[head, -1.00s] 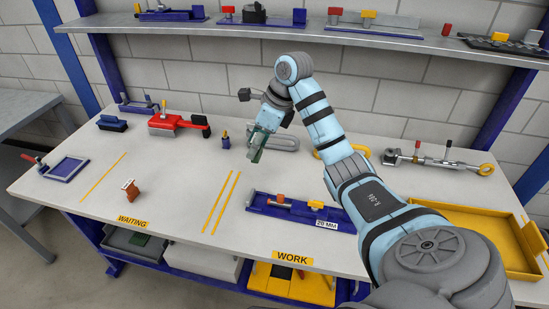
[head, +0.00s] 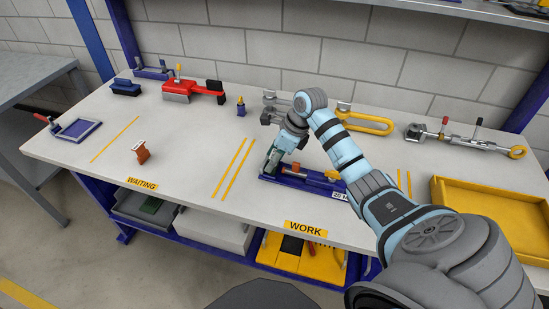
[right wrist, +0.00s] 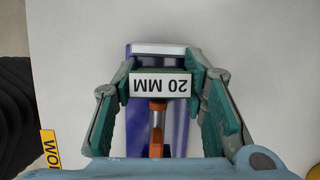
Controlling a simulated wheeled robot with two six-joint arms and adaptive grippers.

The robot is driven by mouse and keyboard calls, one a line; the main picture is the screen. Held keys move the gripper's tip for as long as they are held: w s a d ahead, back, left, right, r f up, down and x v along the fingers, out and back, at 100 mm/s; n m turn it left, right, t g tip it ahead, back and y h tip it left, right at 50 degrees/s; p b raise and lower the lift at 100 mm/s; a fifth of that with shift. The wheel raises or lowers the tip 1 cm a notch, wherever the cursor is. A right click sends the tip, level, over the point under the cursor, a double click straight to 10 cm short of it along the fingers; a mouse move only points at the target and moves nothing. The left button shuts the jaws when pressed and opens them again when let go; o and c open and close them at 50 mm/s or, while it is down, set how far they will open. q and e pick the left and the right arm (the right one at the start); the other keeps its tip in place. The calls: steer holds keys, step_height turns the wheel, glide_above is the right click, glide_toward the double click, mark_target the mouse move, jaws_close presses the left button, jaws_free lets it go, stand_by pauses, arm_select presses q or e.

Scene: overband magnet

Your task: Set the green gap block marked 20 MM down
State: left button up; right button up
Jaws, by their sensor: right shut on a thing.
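My right gripper (head: 271,160) is shut on the green gap block (right wrist: 160,84); its white 20 MM label faces the right wrist camera, upside down. Only a green edge of the block shows around the label. The gripper holds it over the left part of a blue fixture (head: 297,182), which also shows beneath it in the right wrist view (right wrist: 178,130). I cannot tell whether the block touches the fixture. An orange part (head: 332,175) sits on the fixture, and a 20 MM tag (head: 340,194) is at its right end. My left gripper is out of view.
A yellow tray (head: 437,205) is at the right of the bench. Bench between the yellow lines and that block is clear.

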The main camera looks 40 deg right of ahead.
steer(key=o, duration=1.1)
steer(key=shift+o, duration=0.2)
steer(key=shift+r, duration=0.15)
steer(key=p+v, duration=0.2)
steer(key=v, duration=1)
